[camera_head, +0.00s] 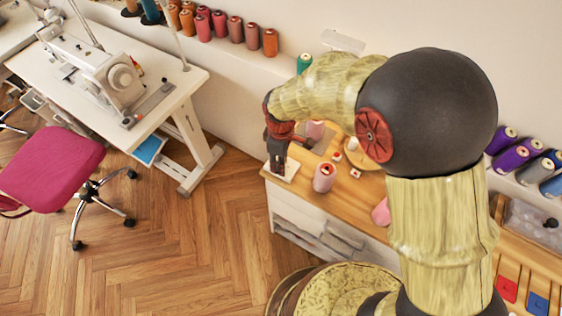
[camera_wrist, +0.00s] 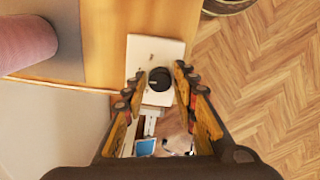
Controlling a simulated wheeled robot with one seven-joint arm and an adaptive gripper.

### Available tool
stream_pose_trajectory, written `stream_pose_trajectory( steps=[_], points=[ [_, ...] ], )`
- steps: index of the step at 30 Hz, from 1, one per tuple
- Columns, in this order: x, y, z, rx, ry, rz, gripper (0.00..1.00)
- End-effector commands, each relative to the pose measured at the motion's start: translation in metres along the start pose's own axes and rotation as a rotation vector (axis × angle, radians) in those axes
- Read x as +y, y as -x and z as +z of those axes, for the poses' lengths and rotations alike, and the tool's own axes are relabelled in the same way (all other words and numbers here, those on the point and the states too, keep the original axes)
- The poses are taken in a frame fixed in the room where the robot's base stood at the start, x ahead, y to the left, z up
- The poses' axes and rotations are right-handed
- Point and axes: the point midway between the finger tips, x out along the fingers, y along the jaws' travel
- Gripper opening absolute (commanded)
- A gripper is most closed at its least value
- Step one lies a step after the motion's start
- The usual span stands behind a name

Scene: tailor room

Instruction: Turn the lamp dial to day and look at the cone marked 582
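The lamp dial is a round black knob (camera_wrist: 160,78) on a white plate (camera_wrist: 158,50) in the wrist view. The plate also shows at the table's left corner in the head view (camera_head: 289,172). My gripper (camera_wrist: 158,72) is open, pointing down, with a finger on either side of the knob; I cannot tell whether they touch it. In the head view my gripper (camera_head: 277,163) hides the knob. A pink cone (camera_head: 324,178) stands right of the plate, and a pink cone (camera_wrist: 24,43) shows at the wrist view's upper left. No number or dial marking is readable.
The wooden tabletop (camera_head: 300,186) holds another pink cone (camera_head: 381,212), partly behind my arm, and small red-and-white pieces (camera_head: 355,174). A green spool (camera_head: 304,63) stands on the ledge behind. Open floor lies left of the table, toward the pink chair (camera_head: 52,167).

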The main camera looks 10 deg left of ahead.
Motion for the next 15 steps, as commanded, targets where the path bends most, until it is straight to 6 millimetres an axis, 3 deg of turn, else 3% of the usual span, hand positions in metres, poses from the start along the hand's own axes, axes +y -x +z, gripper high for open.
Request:
stream_pose_trajectory(
  steps=[15],
  points=[
    [0.0001, 0.0002, 0.0000, 0.000, 0.000, 0.000, 0.00]
  ],
)
